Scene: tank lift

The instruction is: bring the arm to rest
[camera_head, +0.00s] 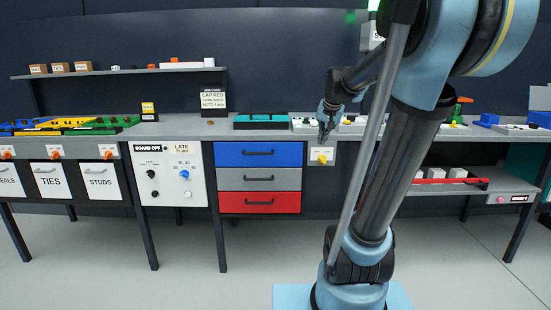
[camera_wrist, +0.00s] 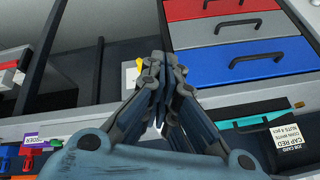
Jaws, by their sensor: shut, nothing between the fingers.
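My gripper (camera_head: 324,137) hangs at the front edge of the workbench (camera_head: 225,130), fingers pointing down, in the head view. It is just above a small white switch plate with a yellow knob (camera_head: 322,158). In the wrist view my gripper (camera_wrist: 164,68) is shut, its fingertips together with nothing between them. The yellow knob also shows in the wrist view (camera_wrist: 139,63), beside the fingertips and partly hidden by them. I cannot tell whether the fingers touch the plate.
A drawer unit with blue (camera_head: 259,154), grey and red drawers, all shut, stands left of my gripper. A white control panel (camera_head: 170,174) is further left. A teal tray (camera_head: 260,121) lies on the bench. A lower shelf (camera_head: 450,186) is at right. The floor in front is clear.

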